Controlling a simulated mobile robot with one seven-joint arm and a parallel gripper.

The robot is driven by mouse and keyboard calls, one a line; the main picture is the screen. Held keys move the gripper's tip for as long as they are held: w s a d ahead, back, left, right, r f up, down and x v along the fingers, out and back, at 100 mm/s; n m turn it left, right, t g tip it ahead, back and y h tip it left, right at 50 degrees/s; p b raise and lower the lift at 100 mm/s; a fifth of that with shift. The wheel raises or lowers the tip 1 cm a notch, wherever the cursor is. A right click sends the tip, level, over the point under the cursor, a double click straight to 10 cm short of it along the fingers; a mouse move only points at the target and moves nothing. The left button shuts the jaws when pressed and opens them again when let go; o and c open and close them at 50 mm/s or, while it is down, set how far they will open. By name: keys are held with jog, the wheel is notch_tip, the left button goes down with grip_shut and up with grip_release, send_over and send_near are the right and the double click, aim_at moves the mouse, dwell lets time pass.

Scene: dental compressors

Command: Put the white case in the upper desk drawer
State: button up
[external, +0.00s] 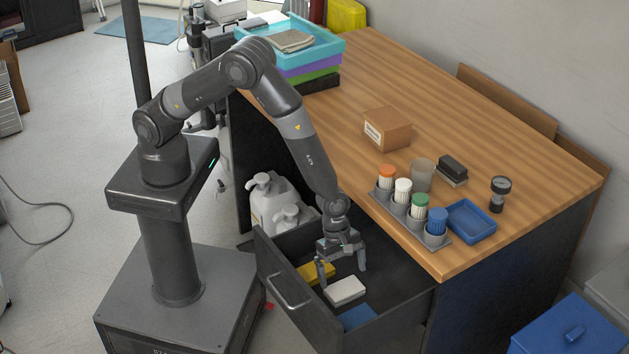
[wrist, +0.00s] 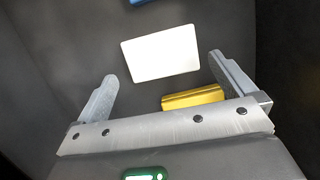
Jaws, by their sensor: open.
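The white case (external: 345,291) lies inside the open upper desk drawer (external: 290,303), on or near the drawer's floor. It also shows in the wrist view (wrist: 160,54) as a plain white rectangle, a little beyond my fingertips. My gripper (external: 342,278) is open and points down into the drawer, above and beside the case. In the wrist view its two fingers (wrist: 163,66) are spread wide, with nothing held between them. The case looks apart from both fingers.
A yellow object (external: 316,272) and a blue object (external: 357,316) also lie in the drawer. White pump bottles (external: 272,208) stand behind it. The desk top (external: 440,95) holds a cardboard box (external: 387,128), a rack of capped bottles (external: 408,213), a blue tray (external: 471,221) and stacked trays (external: 300,50).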

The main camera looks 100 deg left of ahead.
jog(key=s+a+r+m, duration=0.2)
jog(key=s+r+m, duration=0.2)
jog(key=r, duration=0.6)
jog(key=s+a+r+m+t, duration=0.1)
jog(key=s+a+r+m, duration=0.25)
jog(key=r, duration=0.65)
jog(key=s+a+r+m, duration=0.2)
jog(key=s+r+m, duration=0.25)
jog(key=r, duration=0.55)
jog(key=s+a+r+m, duration=0.3)
jog(key=s+m, duration=0.2)
jog(key=s, duration=0.1)
jog(key=s+a+r+m+t+y, duration=0.1)
jog(key=s+a+r+m, duration=0.2)
jog(key=s, duration=0.4)
jog(key=s+a+r+m+t+y, duration=0.1)
jog(key=s+a+r+m, duration=0.2)
jog(key=s+m, duration=0.3)
jog(key=shift+s+r+m, duration=0.4)
jog(key=shift+s+r, duration=0.05)
jog(key=shift+r, duration=0.3)
jog(key=shift+d, duration=0.1)
